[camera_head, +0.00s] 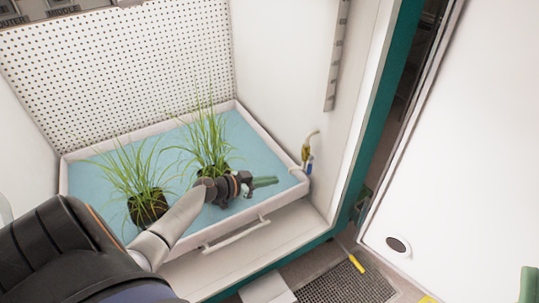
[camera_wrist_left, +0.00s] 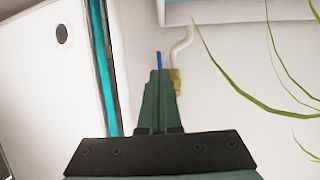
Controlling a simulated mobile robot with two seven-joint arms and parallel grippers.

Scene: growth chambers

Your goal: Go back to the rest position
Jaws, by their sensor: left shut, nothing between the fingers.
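My left gripper (camera_head: 265,182) is shut and empty, above the front right part of the tray. Its green fingers also show together in the left wrist view (camera_wrist_left: 160,98), with the brass fitting and a blue piece behind their tips. My left arm comes in from the lower left and crosses in front of the chamber. A green piece at the right edge of the head view matches my finger colour and may be part of my right gripper (camera_head: 528,285); its jaws cannot be made out.
Two potted grasses (camera_head: 148,207) (camera_head: 212,160) stand in the white-rimmed tray (camera_head: 270,138) with a blue floor, close to my arm. A brass valve (camera_head: 308,148) is on the chamber's right wall. The white door (camera_head: 460,150) stands open at right. A floor grate (camera_head: 345,285) lies below.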

